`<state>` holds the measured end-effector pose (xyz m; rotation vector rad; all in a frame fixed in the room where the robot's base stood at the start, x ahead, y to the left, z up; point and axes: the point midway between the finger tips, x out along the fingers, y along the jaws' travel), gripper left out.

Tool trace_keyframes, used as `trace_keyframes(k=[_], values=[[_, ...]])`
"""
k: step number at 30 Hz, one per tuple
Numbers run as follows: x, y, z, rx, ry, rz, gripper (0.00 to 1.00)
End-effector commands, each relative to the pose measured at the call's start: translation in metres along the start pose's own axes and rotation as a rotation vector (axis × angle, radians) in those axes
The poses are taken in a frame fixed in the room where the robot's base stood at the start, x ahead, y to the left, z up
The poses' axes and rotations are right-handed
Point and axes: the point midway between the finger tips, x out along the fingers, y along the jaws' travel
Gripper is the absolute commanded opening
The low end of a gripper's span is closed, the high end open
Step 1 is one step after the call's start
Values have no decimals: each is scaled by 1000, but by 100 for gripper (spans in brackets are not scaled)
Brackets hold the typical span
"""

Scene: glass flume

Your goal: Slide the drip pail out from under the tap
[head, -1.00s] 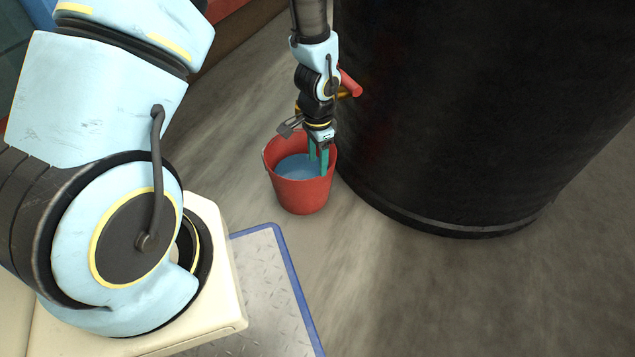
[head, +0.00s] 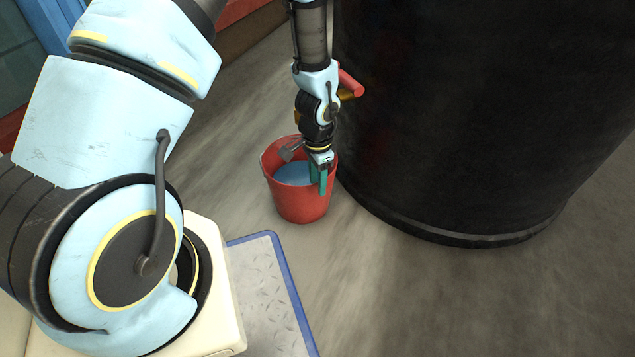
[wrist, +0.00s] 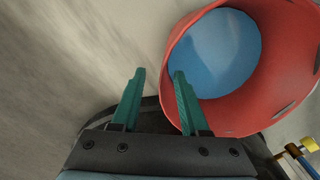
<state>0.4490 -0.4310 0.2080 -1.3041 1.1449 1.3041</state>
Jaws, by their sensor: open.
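The red drip pail (head: 300,207) stands upright on the floor with blue water inside, close to the black tank. In the wrist view the pail (wrist: 240,118) fills the upper right. My gripper (head: 319,182) is open at the pail's right rim. In the wrist view one finger of my gripper (wrist: 159,73) shows outside the pail and the other over its inside, with the rim between them. I cannot tell whether they touch it. The tap (head: 350,84), with a red handle and brass body, is partly hidden behind my arm.
A blue-edged metal plate (head: 268,295) lies at the front. The grey floor left of the pail and in front of it is clear.

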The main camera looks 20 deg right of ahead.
Motion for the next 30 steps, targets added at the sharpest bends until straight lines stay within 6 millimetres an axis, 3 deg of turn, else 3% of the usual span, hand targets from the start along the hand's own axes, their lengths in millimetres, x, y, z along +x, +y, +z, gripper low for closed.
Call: trace_keyframes(k=[23, 30], values=[[0, 1, 0, 1, -1, 2, 0], [0, 2, 0, 2, -2, 3, 0]])
